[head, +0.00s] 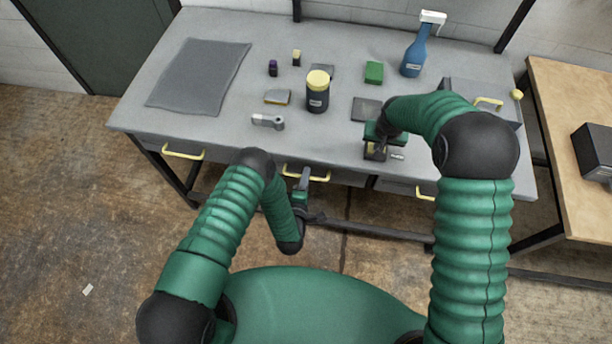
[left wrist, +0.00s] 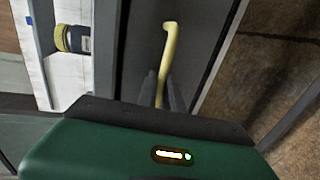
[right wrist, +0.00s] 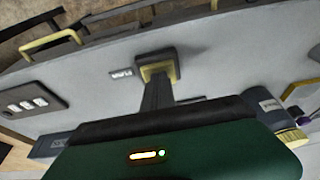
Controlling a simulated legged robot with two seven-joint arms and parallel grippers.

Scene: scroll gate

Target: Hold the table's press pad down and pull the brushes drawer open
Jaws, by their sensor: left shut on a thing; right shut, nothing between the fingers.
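The press pad (head: 375,155) is a small dark block near the table's front edge. In the right wrist view the pad (right wrist: 157,58) shows a yellow surround. My right gripper (head: 378,140) is shut and empty, pointing down with its fingertips at the pad's top; how far the pad is pressed I cannot tell. My left gripper (head: 303,186) is shut on the yellow handle (head: 310,176) of the middle drawer. The handle (left wrist: 168,50) runs between its fingers in the left wrist view.
The table (head: 215,125) has other yellow handles at left (head: 183,154) and right (head: 425,193). The floor before the drawers is free.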

